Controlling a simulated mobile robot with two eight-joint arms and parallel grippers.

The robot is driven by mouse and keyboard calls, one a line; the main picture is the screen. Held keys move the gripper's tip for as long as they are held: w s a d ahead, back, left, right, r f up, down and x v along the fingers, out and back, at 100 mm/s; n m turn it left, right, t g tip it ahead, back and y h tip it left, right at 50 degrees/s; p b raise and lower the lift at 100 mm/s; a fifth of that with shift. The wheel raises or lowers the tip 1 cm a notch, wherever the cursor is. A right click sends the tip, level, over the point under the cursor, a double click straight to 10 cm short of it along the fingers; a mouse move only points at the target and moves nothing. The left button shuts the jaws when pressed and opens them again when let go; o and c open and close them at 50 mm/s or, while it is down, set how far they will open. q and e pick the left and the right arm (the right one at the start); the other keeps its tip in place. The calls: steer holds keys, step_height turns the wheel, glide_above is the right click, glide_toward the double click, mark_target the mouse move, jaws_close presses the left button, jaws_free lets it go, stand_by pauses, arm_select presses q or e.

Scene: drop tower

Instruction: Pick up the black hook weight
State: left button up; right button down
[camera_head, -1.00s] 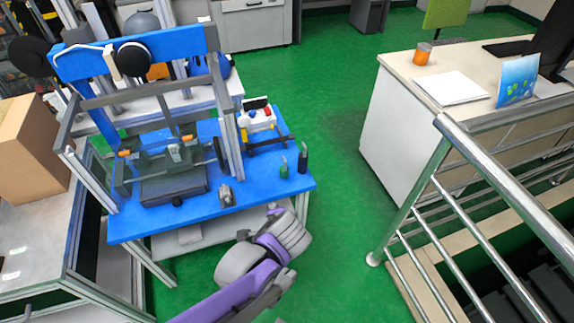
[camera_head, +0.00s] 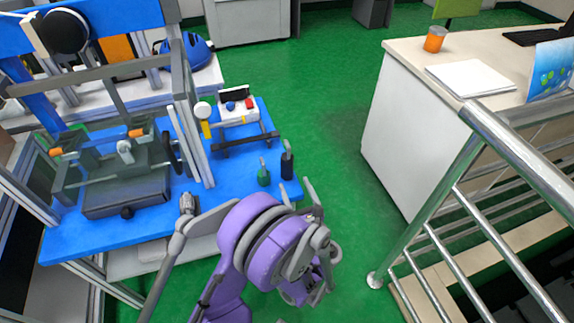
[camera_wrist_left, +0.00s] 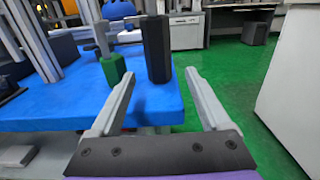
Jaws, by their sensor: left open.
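The black hook weight (camera_head: 287,165) stands upright near the right front corner of the blue table top (camera_head: 225,190), its hook pointing up. In the left wrist view the black weight (camera_wrist_left: 157,52) stands just ahead of my left gripper (camera_wrist_left: 161,76), between the lines of its two fingers. Its top is cut off there. My left gripper (camera_head: 297,187) is open and empty, close to the table's front right edge. A smaller green hook weight (camera_head: 264,177) stands just left of the black one and also shows in the wrist view (camera_wrist_left: 113,70). My right gripper is not in view.
The drop tower frame (camera_head: 182,125) stands on the table's left part. A white device with coloured knobs (camera_head: 238,112) sits behind the weights. A metal railing (camera_head: 440,190) and a white desk (camera_head: 405,130) are to the right. Green floor is clear between table and desk.

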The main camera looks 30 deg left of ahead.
mark_target(289, 173)
arm_select(q)
steer(key=x, duration=0.5)
steer(key=b+x, duration=0.1)
steer(key=x, duration=0.1)
steer(key=shift+a+r, duration=0.15)
steer(key=shift+r, duration=0.25)
jaws_close()
stand_by(1.0)
